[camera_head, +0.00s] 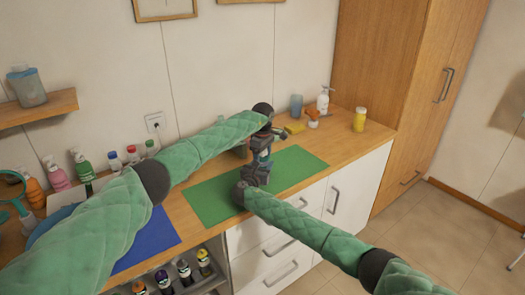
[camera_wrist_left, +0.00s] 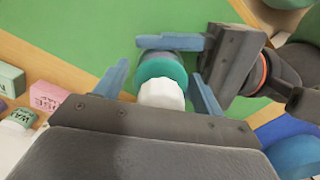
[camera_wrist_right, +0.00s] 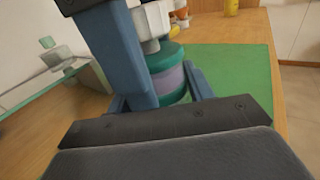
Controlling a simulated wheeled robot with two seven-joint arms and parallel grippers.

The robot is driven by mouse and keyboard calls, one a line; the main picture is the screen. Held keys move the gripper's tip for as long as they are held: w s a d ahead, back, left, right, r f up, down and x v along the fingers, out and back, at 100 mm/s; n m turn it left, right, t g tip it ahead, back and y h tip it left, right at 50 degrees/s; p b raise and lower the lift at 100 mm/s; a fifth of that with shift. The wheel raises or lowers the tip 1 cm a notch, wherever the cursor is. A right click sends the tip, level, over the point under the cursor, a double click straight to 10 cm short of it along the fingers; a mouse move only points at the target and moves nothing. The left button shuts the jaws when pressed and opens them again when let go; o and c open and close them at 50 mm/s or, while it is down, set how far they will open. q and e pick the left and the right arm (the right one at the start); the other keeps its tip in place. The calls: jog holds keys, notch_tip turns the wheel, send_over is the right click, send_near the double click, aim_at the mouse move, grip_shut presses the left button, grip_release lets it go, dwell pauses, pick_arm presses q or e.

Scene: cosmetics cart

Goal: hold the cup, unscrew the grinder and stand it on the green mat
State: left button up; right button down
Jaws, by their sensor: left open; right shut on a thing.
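The cup (camera_wrist_right: 171,80), a teal and lavender round body, stands between the fingers of my right gripper (camera_wrist_right: 160,92), which is shut on it. The grinder (camera_wrist_left: 160,94) shows in the left wrist view as a white faceted top above a teal ring. My left gripper (camera_wrist_left: 159,88) is open, with one finger on each side of the white top. In the head view, both grippers meet over the green mat (camera_head: 210,203) and largely hide the cup and grinder. In the right wrist view, a blue finger of my left gripper covers part of the cup.
A blue mat (camera_head: 150,240) lies left of the green one. A yellow jar (camera_head: 359,120), a white pump bottle (camera_head: 323,100) and a yellow sponge (camera_head: 295,128) stand at the back right. Several bottles crowd the left end. The green mat's right part is clear.

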pick_arm(q)
jog(key=shift+f, duration=0.45)
jog(key=c, duration=1)
jog(key=shift+o, duration=0.2)
jog(key=n, duration=0.7)
pick_arm(e)
jog(key=shift+a, duration=0.1)
pick_arm(q)
jog(key=shift+c, duration=0.2)
jog(key=o, duration=1.1)
jog(key=shift+r, duration=0.1)
